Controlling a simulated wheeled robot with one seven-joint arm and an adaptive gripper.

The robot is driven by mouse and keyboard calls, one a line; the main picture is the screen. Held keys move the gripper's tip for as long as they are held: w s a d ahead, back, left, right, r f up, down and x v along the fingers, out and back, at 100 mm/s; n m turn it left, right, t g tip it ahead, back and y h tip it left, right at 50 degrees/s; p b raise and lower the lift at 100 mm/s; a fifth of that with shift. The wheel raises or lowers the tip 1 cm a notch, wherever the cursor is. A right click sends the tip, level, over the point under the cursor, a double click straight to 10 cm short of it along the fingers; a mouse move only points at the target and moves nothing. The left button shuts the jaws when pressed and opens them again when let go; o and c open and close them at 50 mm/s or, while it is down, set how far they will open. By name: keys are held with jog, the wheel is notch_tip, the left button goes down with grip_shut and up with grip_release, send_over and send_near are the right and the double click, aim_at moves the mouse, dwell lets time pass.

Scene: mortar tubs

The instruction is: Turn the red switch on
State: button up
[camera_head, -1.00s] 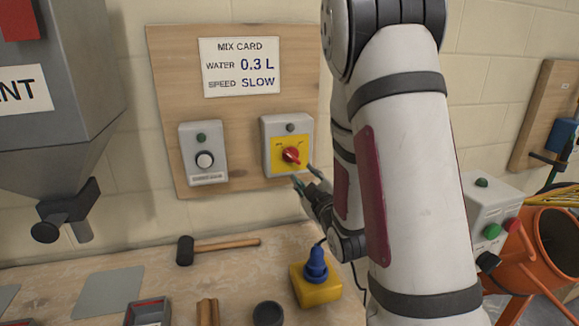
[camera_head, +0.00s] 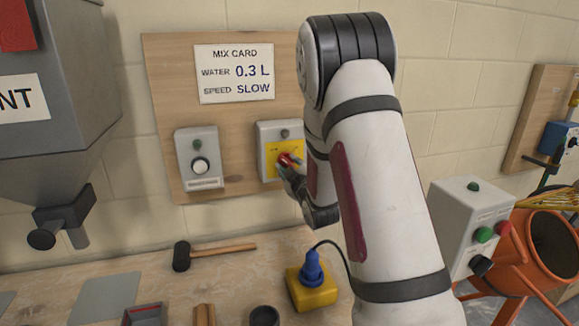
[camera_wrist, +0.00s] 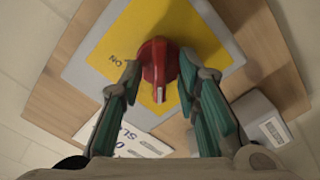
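The red switch (camera_head: 285,160) is a rotary knob on a yellow plate (camera_head: 270,172) on a grey box, fixed to the wooden wall board. In the wrist view the red switch (camera_wrist: 160,62) lies between my fingertips, its white mark pointing down the picture. The word ON shows on the yellow plate (camera_wrist: 150,30), left of the knob. My gripper (camera_wrist: 158,75) is open, with one green-padded finger on each side of the knob. The fingertips are very close to it; I cannot tell whether they touch. In the head view my gripper (camera_head: 288,168) partly hides the switch.
A grey box with a white knob (camera_head: 200,167) is left of the switch box, below the mix card (camera_head: 234,73). A mallet (camera_head: 215,252) and a yellow block with a blue plug (camera_head: 313,289) lie on the bench. An orange mixer (camera_head: 540,255) stands at right.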

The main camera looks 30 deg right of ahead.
grip_shut()
jog(key=shift+m, duration=0.4)
jog(key=m+b, duration=0.1)
jog(key=m, duration=0.5)
jog(key=shift+m+b, duration=0.3)
jog(key=m, duration=0.5)
jog(key=shift+b, duration=0.3)
jog(key=m, duration=0.5)
jog(key=shift+m, duration=0.4)
